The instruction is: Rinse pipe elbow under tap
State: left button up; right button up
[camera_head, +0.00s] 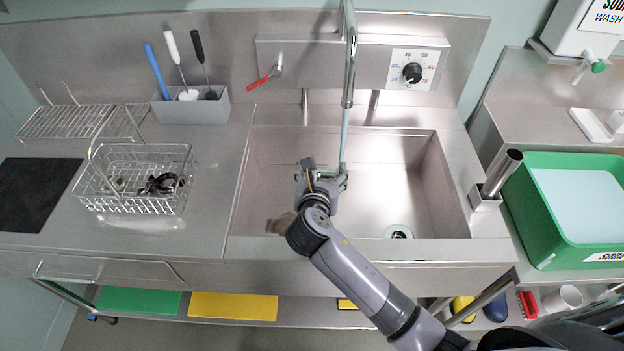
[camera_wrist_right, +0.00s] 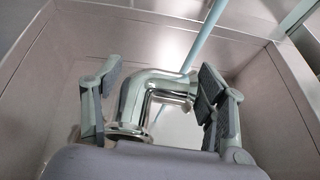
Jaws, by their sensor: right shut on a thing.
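A shiny steel pipe elbow (camera_wrist_right: 150,92) sits between the fingers of my right gripper (camera_wrist_right: 155,100) in the right wrist view, with its flanged end towards the camera. The right gripper (camera_head: 324,178) is shut on it, inside the steel sink (camera_head: 385,170) below the tap. In the head view the gripper largely hides the elbow. The tap (camera_head: 349,60) hangs down from above, and a pale blue water stream (camera_head: 344,135) runs from it to the gripper. In the wrist view the stream (camera_wrist_right: 207,35) meets the elbow's upper edge; whether it strikes it or passes behind, I cannot tell. My left gripper is not in view.
A red-handled lever (camera_head: 260,81) and a temperature dial (camera_head: 412,72) are on the back panel. A wire basket (camera_head: 135,185) with dark metal parts stands left. A green tub (camera_head: 535,210) and a steel cylinder (camera_head: 502,172) stand right. The sink's right half is clear.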

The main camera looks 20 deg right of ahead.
jog(key=d, duration=0.1)
jog(key=w+d, duration=0.1)
jog(key=shift+d+f, duration=0.1)
jog(key=shift+d, duration=0.2)
jog(key=shift+w+d+f+p, duration=0.15)
jog(key=shift+w+d+p, duration=0.2)
jog(key=shift+d, duration=0.35)
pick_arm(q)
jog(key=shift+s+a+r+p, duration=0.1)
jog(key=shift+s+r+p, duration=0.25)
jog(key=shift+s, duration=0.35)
pick_arm(e)
jog(key=shift+w+d+f, duration=0.15)
jog(key=shift+d+f, duration=0.05)
jog(key=shift+d, duration=0.25)
jog(key=shift+w+d+f, duration=0.15)
jog(key=shift+d, duration=0.25)
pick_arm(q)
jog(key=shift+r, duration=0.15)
pick_arm(e)
jog(key=shift+s, duration=0.1)
pick_arm(q)
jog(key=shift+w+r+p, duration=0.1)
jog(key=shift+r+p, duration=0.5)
jog(key=shift+p, duration=0.1)
pick_arm(e)
jog(key=shift+s+d, duration=0.2)
jog(key=shift+s, duration=0.3)
